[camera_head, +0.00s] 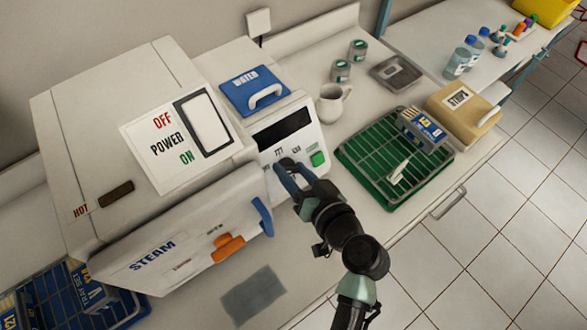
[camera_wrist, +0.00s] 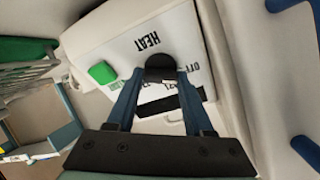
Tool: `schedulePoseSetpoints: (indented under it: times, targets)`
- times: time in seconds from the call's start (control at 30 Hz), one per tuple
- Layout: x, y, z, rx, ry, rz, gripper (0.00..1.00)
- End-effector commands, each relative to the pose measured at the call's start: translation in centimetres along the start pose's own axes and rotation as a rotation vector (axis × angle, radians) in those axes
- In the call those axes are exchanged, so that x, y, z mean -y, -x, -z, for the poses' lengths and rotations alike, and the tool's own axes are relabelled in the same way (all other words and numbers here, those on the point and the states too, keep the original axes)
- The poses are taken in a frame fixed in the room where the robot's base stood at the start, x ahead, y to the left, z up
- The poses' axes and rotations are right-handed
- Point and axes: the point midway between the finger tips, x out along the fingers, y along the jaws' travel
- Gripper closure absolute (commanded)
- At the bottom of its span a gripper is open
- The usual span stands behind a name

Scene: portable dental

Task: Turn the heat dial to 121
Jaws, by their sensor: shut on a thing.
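The heat dial (camera_wrist: 160,66) is a dark round knob on the white front panel (camera_head: 302,137) of the steam machine, beside the printed word HEAT in the wrist view. My gripper (camera_wrist: 160,80) is shut on the dial, with a blue finger on each side of it. In the head view my gripper (camera_head: 287,170) reaches the panel from the lower right and covers most of the dial. Scale marks, including OFF, show around the dial. Some are hidden by the fingers, and I cannot tell which mark the dial points to.
A green button (camera_head: 318,159) sits right of the dial, below a dark display (camera_head: 282,129). The STEAM door (camera_head: 170,240) with blue and orange handles stands left of my gripper. A green rack tray (camera_head: 362,180) lies to the right. A white mug (camera_head: 331,105) stands behind it.

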Motion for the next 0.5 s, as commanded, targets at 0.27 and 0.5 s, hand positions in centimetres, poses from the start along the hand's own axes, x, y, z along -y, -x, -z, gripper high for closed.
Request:
schedulePoseSetpoints:
  times: [0.27,0.5]
  targets:
    - [0.13,0.08,0.18,0.000,-0.098,-0.020,1.00]
    - [0.21,0.17,0.33,0.000,-0.287,-0.059,1.00]
